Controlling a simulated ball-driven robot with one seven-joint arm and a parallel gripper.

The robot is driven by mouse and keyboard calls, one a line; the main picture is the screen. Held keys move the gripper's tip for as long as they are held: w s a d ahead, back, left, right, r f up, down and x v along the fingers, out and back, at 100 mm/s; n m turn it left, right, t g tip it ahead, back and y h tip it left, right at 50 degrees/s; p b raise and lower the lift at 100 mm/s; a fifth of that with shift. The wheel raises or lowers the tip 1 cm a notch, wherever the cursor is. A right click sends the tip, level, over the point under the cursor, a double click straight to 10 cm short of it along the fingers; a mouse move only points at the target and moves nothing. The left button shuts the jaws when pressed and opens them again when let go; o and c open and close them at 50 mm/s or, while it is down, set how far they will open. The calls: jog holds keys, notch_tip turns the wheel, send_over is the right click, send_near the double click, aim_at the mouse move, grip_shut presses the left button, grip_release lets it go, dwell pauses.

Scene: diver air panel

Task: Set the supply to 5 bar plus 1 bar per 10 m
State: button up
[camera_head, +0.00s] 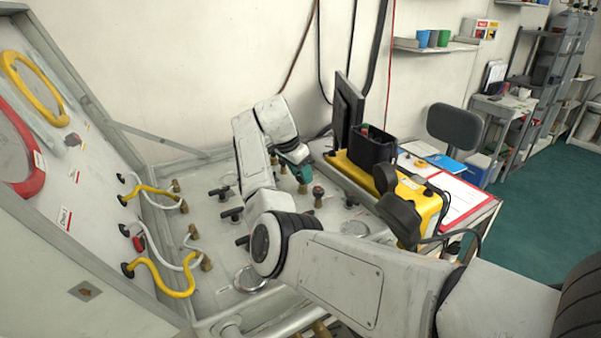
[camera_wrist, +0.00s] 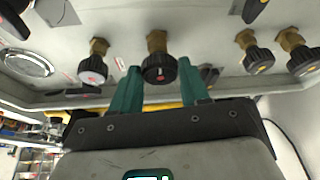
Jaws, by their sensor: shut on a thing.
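My gripper (camera_wrist: 160,65) has teal fingers, shut on a black knob (camera_wrist: 159,69) on a brass stem, one finger on each side. In the head view my gripper (camera_head: 297,158) is over the far part of the grey panel, and my own arm hides much of the area around it. Similar knobs stand beside the held one, at left (camera_wrist: 93,67) and right (camera_wrist: 258,59). On the upright panel are a yellow-ringed gauge (camera_head: 59,118) and a red-ringed gauge (camera_head: 35,186). Their readings are not legible. A red-topped knob (camera_head: 318,192) stands right of my gripper.
Yellow hoses (camera_head: 177,292) loop along the panel's left. Black T-handles (camera_head: 219,192) stick up from the deck. The green floor (camera_head: 535,220) beyond is open.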

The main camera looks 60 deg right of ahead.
jog(key=o, duration=1.1)
jog(key=shift+c, duration=0.2)
jog(key=shift+r, duration=0.1)
jog(key=b+v, duration=0.2)
jog(key=v, duration=0.8)
jog(key=shift+a+r, duration=0.2)
jog(key=shift+r, duration=0.05)
jog(key=shift+w, duration=0.15)
